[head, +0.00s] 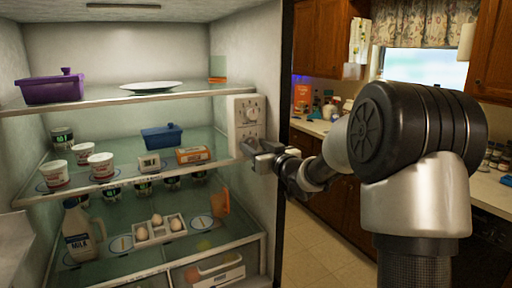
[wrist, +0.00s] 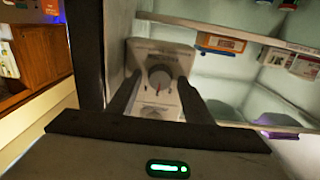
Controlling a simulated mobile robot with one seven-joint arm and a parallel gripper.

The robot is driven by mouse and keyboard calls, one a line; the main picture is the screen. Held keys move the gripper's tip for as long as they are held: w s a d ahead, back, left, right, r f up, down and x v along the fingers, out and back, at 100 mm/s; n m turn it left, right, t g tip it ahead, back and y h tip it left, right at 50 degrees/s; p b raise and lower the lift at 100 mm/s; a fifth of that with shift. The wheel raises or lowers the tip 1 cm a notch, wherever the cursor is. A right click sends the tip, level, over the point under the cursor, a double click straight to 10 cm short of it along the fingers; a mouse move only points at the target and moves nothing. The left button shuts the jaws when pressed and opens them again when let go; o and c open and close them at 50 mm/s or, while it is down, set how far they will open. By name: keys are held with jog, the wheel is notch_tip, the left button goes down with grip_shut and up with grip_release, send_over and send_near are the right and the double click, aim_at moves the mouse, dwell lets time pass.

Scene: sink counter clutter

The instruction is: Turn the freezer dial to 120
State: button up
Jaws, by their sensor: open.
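The freezer dial (head: 252,114) is a round grey knob on a pale control box (head: 237,130) on the right inner wall of the open fridge. In the wrist view the dial (wrist: 160,75) faces me, with a red pointer mark at its lower part. The numbers around it are too small to read. My gripper (head: 258,147) is beside the lower part of the box in the head view. In the wrist view my gripper (wrist: 157,82) is open and empty, one dark finger on each side of the dial. I cannot tell whether the fingers touch the box.
A glass shelf (head: 120,97) left of the box holds a purple container (head: 50,88) and a plate (head: 151,87). Lower shelves hold cups, a blue container (head: 161,137), eggs and a milk jug (head: 82,232). The kitchen counter (head: 312,126) is at right, beyond the fridge edge.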

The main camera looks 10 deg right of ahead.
jog(key=c, duration=1.1)
jog(key=shift+o, duration=0.2)
jog(key=m+p, duration=0.2)
jog(key=m, duration=0.1)
jog(key=shift+d+m, duration=0.1)
jog(key=shift+m, duration=0.2)
jog(key=shift+m+p, duration=1.1)
jog(key=shift+m, duration=0.9)
jog(key=shift+f, duration=0.1)
jog(key=o, duration=1.1)
jog(key=shift+c, duration=0.2)
